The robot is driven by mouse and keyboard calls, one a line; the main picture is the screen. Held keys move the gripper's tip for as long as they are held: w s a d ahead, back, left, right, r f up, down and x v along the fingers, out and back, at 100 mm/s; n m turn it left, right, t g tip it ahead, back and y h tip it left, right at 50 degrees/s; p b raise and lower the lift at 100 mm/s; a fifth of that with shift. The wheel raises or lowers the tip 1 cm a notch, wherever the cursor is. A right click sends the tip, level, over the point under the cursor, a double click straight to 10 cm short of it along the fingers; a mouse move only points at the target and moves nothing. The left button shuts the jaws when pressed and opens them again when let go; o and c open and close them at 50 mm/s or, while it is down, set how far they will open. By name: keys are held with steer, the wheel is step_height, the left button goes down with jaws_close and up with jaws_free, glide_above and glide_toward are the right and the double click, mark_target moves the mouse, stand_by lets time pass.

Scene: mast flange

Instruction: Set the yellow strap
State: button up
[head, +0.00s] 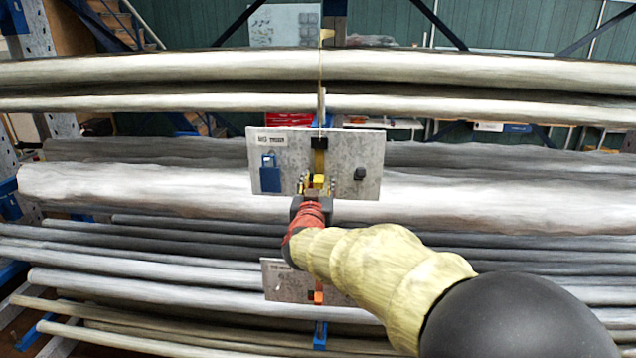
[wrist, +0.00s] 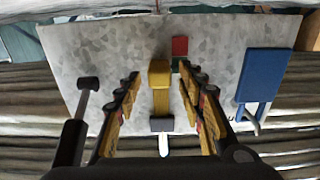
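The yellow strap (head: 319,160) runs upright on the middle of a grey speckled plate (head: 232,2) no, plate.THINGS: The yellow strap (wrist: 160,102) lies on the middle of a grey speckled plate (head: 340,140). In the wrist view it has a thicker yellow block (wrist: 160,73) at its upper end and a dark block (wrist: 162,125) with a pale tip at its lower end. My gripper (head: 318,184) is in front of the plate's lower middle. In the wrist view its fingers stand apart on either side of the strap, with a gap on each side. It is open and holds nothing. I cannot tell how far the fingertips are from the plate.
A blue padlock-shaped piece (wrist: 261,75) and a black knob (wrist: 88,84) sit on the plate, one on each side of the strap. A second grey plate (head: 285,283) with an orange piece is lower, partly hidden by my arm. Long pipes fill the rack behind.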

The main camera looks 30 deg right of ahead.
steer(key=shift+c, duration=1.4)
jaws_close()
